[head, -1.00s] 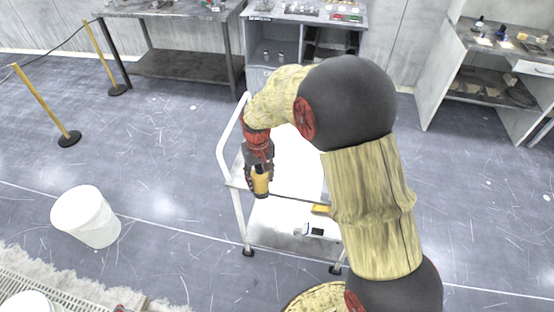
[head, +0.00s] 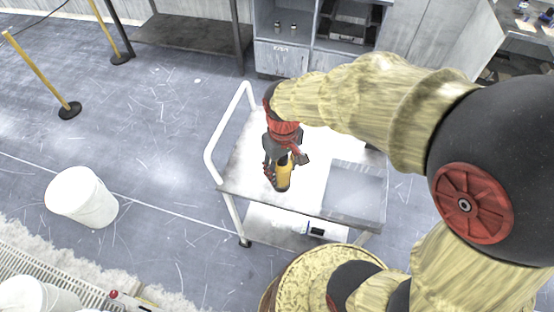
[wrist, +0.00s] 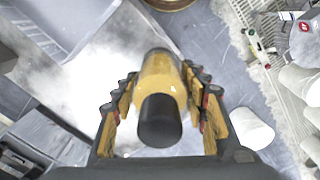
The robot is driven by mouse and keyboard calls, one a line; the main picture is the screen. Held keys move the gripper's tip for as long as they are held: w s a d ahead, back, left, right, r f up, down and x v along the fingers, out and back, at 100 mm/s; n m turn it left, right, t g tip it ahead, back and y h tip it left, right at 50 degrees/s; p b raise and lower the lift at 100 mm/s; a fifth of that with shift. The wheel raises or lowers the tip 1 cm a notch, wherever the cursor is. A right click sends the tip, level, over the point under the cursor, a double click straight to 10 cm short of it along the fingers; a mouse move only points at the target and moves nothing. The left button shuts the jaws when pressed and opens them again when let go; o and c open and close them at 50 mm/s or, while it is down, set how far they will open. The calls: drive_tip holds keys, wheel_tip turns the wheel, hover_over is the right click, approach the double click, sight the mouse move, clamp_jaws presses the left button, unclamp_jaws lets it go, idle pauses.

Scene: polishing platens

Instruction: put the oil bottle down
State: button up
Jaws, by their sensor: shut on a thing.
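The oil bottle is a yellow cylinder (head: 283,178) with a dark cap; it also shows in the wrist view (wrist: 160,80), with the cap nearest the camera. My gripper (head: 276,172) is shut on it, with a finger on either side (wrist: 160,105). In the head view the bottle is about upright, over the left front part of the white cart's top (head: 240,165). Whether its base touches the cart top is hard to tell.
A grey flat panel or tray (head: 355,188) lies on the cart's right side. A small white and dark item (head: 316,231) is on the lower shelf. A white bucket (head: 82,197) stands on the floor at left. The cart's top behind the bottle looks clear.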

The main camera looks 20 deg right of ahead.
drive_tip(key=shift+w+d+f+b, duration=0.45)
drive_tip(key=shift+w+f+b, duration=0.3)
drive_tip(key=shift+w+f, duration=1.4)
drive_tip(key=shift+w+d+f+b, duration=0.4)
drive_tip(key=shift+w+f+b, duration=0.4)
drive_tip(key=shift+w+f, duration=1.3)
drive_tip(key=shift+w+d+f+b, duration=0.45)
drive_tip(key=shift+w+f+b, duration=0.3)
drive_tip(key=shift+w+f, duration=1.4)
drive_tip(key=o, duration=1.5)
wheel_tip(320, 180, up, 13)
drive_tip(key=p, duration=0.3)
drive_tip(key=s+r+m+t, duration=0.1)
drive_tip(key=s+r+t, duration=0.1)
drive_tip(key=s+r, duration=0.3)
drive_tip(key=s+r+m+t, duration=0.1)
drive_tip(key=s+r, duration=0.4)
drive_tip(key=s, duration=0.4)
drive_tip(key=s+r+m+t, duration=0.1)
drive_tip(key=s+r+t, duration=0.1)
drive_tip(key=s+r, duration=0.3)
drive_tip(key=shift+s+r+t, duration=0.15)
drive_tip(key=shift+s+r, duration=0.05)
drive_tip(key=shift+s, duration=0.6)
drive_tip(key=shift+s+r+t, duration=0.15)
drive_tip(key=shift+s+r, duration=0.05)
drive_tip(key=shift+s, duration=0.55)
